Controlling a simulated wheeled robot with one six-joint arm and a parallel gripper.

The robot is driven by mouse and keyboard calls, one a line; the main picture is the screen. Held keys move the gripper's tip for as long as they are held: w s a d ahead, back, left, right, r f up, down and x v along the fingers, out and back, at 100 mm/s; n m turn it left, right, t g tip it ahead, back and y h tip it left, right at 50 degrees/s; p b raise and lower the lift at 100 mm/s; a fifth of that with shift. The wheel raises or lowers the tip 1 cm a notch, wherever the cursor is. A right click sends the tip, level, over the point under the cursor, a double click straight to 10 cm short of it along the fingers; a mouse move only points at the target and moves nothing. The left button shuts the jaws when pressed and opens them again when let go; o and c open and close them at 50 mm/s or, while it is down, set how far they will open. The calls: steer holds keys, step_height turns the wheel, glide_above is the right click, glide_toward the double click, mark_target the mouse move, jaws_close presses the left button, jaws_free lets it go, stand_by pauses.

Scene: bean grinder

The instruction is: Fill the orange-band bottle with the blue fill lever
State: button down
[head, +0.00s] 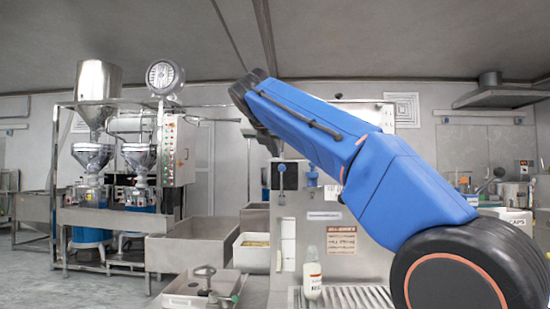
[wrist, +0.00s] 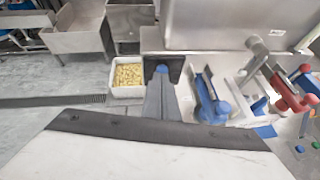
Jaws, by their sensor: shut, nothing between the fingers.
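A pale bottle with a white label and a small reddish mark (head: 312,280) stands upright before the grey dispensing panel in the head view; I cannot make out its band for certain. Small blue lever parts (head: 311,178) show on the panel above it. In the wrist view a blue lever (wrist: 207,100) lies just right of my gripper (wrist: 163,72), apart from it. A red lever (wrist: 287,97) is further right. My gripper points away from the camera, shut and empty. In the head view my blue arm hides part of the panel.
A white bin of yellowish pieces (wrist: 127,76) stands beyond my gripper, left of the panel. Steel sinks (head: 190,245) and a grinder machine (head: 120,160) are at left. A slatted grate (head: 355,297) lies right of the bottle. A black-handled tool (head: 205,280) sits in a front tray.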

steer(key=s+a+r, duration=0.1)
steer(key=s+r, duration=0.3)
steer(key=r, duration=0.2)
steer(key=shift+s+a+r, duration=0.15)
steer(key=shift+s+r, duration=0.05)
steer(key=shift+r, duration=0.1)
steer(key=shift+s, duration=0.1)
